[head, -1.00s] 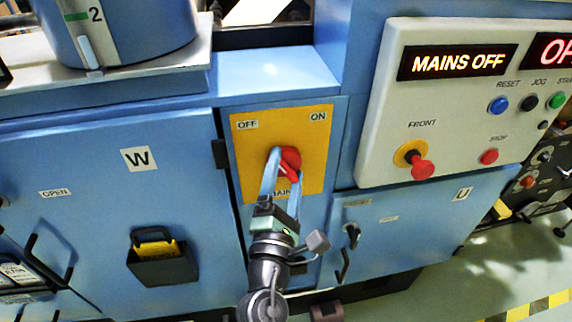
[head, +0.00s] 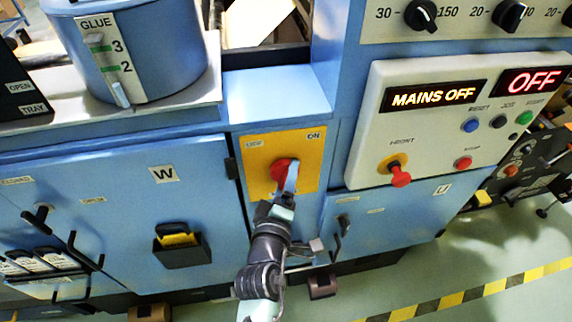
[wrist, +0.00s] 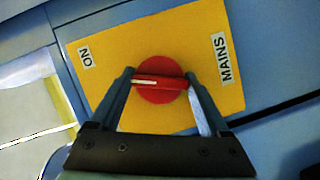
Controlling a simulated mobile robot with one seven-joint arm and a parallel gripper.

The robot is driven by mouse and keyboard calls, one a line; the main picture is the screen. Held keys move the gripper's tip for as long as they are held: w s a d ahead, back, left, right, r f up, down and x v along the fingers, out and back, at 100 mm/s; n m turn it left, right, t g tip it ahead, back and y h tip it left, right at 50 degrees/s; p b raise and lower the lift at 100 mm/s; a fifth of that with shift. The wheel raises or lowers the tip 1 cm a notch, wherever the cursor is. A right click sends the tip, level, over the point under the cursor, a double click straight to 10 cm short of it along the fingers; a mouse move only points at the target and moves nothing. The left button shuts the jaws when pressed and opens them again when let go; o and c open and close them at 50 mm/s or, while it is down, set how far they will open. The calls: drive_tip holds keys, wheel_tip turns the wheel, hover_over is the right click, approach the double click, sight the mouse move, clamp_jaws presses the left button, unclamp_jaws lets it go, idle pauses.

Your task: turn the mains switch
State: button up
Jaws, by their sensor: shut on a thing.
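The mains switch is a red round knob with a raised bar and a white line (wrist: 160,82), on a yellow plate (wrist: 112,102) marked ON and MAINS in the wrist view. In the head view the knob (head: 281,172) is partly covered by my fingers, and the plate (head: 259,152) shows OFF and ON labels. My gripper (wrist: 160,78) is shut on the knob's bar, one finger at each end. The white line points left in the wrist view, towards the plate's top edge. The OFF label is hidden there.
The control panel (head: 436,134) at right shows MAINS OFF and a lit OFF (head: 528,82). A red FRONT button (head: 400,174) sticks out there. Left is a cabinet door with a black holder (head: 182,248). A glue pot (head: 130,50) stands above.

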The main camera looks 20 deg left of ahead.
drive_tip(key=shift+r+m+g+y+p, duration=0.2)
drive_tip(key=shift+m+g+p, duration=0.4)
drive_tip(key=shift+p, duration=1.35)
drive_tip(key=shift+r+m+g+y+p, duration=0.15)
drive_tip(key=shift+m+p, duration=0.75)
drive_tip(key=shift+p, duration=1.05)
drive_tip(key=shift+f, duration=0.15)
drive_tip(key=shift+f+m+g+p, duration=0.2)
drive_tip(key=shift+m+g+p, duration=0.1)
drive_tip(key=shift+p, duration=0.35)
drive_tip(key=o, duration=1.2)
drive_tip(key=b+v, duration=0.1)
drive_tip(key=v, duration=1.2)
drive_tip(key=shift+d+f, duration=0.1)
drive_tip(key=shift+f, duration=0.05)
